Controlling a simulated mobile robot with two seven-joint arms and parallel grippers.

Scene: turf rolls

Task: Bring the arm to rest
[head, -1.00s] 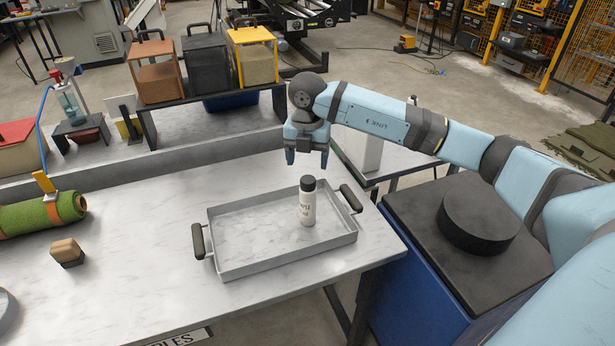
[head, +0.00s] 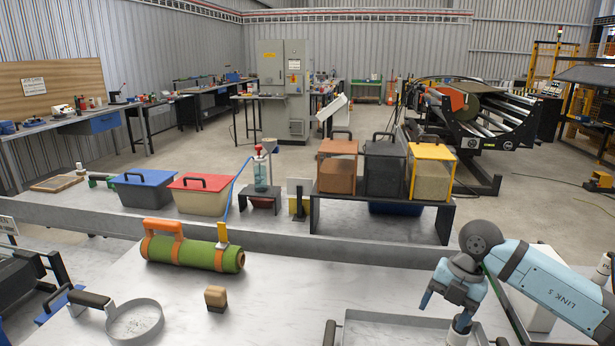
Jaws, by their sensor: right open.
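My right gripper (head: 444,307) is in the lower right of the head view, pointing down with its fingers apart and nothing visible between them. It hangs above the grey tray (head: 385,314), whose near part is cut off by the bottom edge. My right arm comes in from the right edge. My left gripper is not in view.
A green turf roll (head: 190,254) with orange straps and a small brown block (head: 215,297) lie on the table left of the tray. A round sieve (head: 135,320) is at lower left. Three caged boxes stand on a black shelf (head: 383,199) behind. The table's middle is clear.

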